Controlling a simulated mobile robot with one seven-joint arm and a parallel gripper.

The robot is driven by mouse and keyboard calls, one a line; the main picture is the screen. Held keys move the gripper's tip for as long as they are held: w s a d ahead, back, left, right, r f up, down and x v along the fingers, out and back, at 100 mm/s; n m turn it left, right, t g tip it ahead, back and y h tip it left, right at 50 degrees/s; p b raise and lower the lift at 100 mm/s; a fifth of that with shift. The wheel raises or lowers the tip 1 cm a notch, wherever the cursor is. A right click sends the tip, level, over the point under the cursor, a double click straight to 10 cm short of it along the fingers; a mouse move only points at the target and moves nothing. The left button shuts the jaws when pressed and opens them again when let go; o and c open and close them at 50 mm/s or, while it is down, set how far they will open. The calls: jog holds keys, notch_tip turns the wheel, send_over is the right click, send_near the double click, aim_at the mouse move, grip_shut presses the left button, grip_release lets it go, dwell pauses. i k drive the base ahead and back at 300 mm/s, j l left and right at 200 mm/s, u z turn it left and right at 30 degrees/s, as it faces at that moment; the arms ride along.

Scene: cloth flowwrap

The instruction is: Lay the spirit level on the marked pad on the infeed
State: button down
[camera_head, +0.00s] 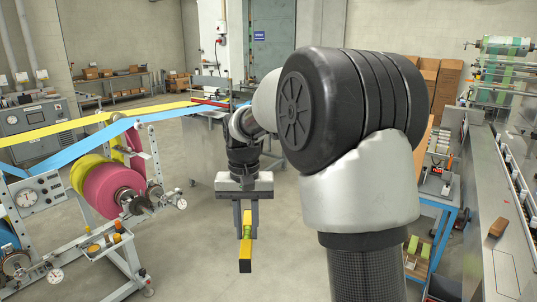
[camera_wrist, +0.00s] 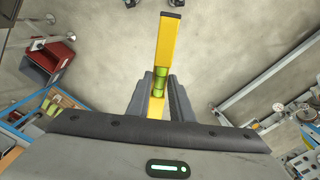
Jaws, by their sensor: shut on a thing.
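The yellow spirit level (camera_head: 246,247) has a green vial and a black end cap. My gripper (camera_head: 247,226) is shut on it near the vial, and the level hangs in the air over the floor, left of my arm's large black joint. In the wrist view the level (camera_wrist: 167,45) sticks out beyond the fingers of my gripper (camera_wrist: 160,82), with the green vial between their tips. At the far right of the head view, a thin dark outline (camera_head: 505,268) shows on a long steel bed (camera_head: 483,235). I cannot tell for certain that it is the marked pad.
A brown block (camera_head: 497,228) lies on the steel bed above the outline. A blue-framed bench (camera_head: 450,205) with items stands left of the bed. A machine with pink rolls (camera_head: 112,188) and yellow and blue webs stands at left. The floor below my gripper is clear.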

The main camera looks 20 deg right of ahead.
aim_at(505, 272)
jog(key=i+l+z, duration=0.15)
jog(key=i+z, duration=0.35)
jog(key=i+j+z, duration=0.1)
jog(key=i+z, duration=0.6)
jog(key=z, duration=0.15)
jog(key=i+z, duration=0.2)
jog(key=z, duration=0.2)
jog(key=i+j+z, duration=0.2)
jog(key=z, duration=1.6)
